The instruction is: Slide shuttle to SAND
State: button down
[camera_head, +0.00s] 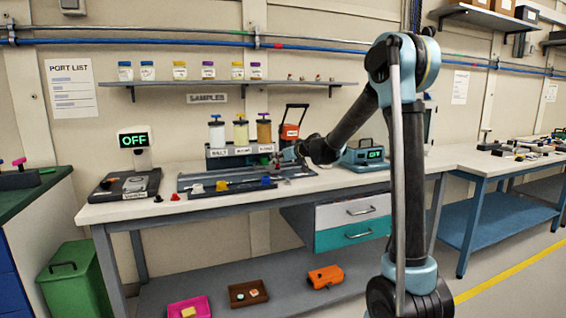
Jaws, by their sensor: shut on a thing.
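My gripper (282,161) is at the back of the bench, at the right end of the dark rail tray (232,182). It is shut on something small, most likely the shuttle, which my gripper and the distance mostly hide. Three clear canisters stand on a labelled dark stand (222,162) behind the tray: one with white contents (216,133) at left, one yellow (241,132) in the middle and one brown (264,131) at right. The brown one looks like sand; its label is too small to read surely. My gripper is just below and right of it.

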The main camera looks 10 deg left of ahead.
jog(key=shift+d, duration=0.25)
jog(key=c, duration=1.6)
grip_release()
jog(key=shift+d, duration=0.15)
jog(key=shift+o, duration=0.2)
jog(key=v, duration=1.2)
jog(key=s+d+f+m+g+h, duration=0.2)
jog(key=s+d+f+m+h, duration=0.1)
jog(key=s+d+f, duration=0.4)
jog(key=s+d+f+m+g+h, duration=0.2)
jog(key=s+d+f, duration=0.6)
jog(key=s+d, duration=0.5)
jog(key=s+d+f+m+g+h, duration=0.2)
jog(key=s+d+f+m+h, duration=0.3)
jog(key=s, duration=1.7)
jog(key=d+f, duration=0.3)
jog(key=d, duration=0.2)
jog(key=shift+s+h, duration=0.3)
